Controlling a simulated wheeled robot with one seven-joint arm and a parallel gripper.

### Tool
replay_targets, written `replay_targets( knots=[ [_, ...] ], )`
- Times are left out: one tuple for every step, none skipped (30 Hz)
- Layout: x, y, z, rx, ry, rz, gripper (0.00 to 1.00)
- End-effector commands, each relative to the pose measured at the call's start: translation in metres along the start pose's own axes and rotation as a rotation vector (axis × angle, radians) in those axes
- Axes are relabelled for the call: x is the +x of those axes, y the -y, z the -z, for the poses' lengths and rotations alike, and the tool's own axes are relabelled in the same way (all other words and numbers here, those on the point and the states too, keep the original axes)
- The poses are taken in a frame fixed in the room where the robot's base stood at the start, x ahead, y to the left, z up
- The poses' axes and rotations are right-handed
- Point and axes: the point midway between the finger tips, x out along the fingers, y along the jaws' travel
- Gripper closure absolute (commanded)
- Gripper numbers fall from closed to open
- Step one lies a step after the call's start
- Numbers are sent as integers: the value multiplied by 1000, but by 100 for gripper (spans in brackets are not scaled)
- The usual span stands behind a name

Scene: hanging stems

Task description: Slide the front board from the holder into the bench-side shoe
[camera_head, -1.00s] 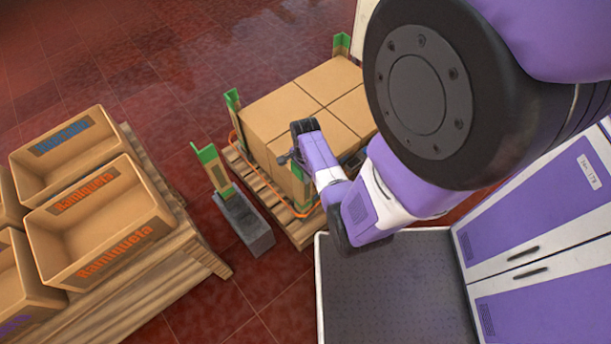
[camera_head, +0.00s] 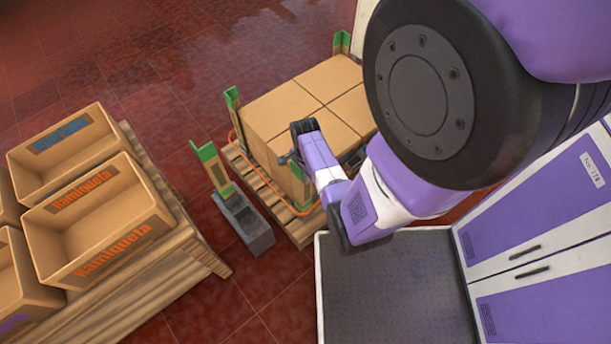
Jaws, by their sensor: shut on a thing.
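The grey holder (camera_head: 259,238) stands on the floor left of the pallet. One green-and-tan angled board (camera_head: 213,168) stands upright in its far end; its near slot looks empty. My gripper (camera_head: 291,158) is at the near corner of the carton stack, on the bench side. It is shut on a green board (camera_head: 301,190), which shows upright below it against the carton corner. The jaws are largely hidden by my wrist. The shoe at that corner is hidden, so I cannot tell whether the board's foot is in it.
Cartons (camera_head: 292,107) sit on a wooden pallet (camera_head: 302,233) with an orange strap around them. Other green boards stand at the stack's far corners (camera_head: 232,100). Open crates (camera_head: 95,232) fill a wooden stand at left. Red floor lies clear between the stand and holder.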

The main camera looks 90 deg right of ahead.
Motion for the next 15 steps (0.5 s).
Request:
replay_targets(
  knots=[
    [0, 0, 0, 0, 0, 1, 100],
    [0, 0, 0, 0, 0, 1, 100],
    [0, 0, 0, 0, 0, 1, 100],
    [0, 0, 0, 0, 0, 1, 100],
    [0, 0, 0, 0, 0, 1, 100],
    [0, 0, 0, 0, 0, 1, 100],
    [0, 0, 0, 0, 0, 1, 92],
    [0, 0, 0, 0, 0, 1, 86],
    [0, 0, 0, 0, 0, 1, 78],
    [0, 0, 0, 0, 0, 0, 72],
    [0, 0, 0, 0, 0, 0, 68],
    [0, 0, 0, 0, 0, 0, 68],
    [0, 0, 0, 0, 0, 0, 68],
    [0, 0, 0, 0, 0, 0, 68],
    [0, 0, 0, 0, 0, 0, 68]
  ],
)
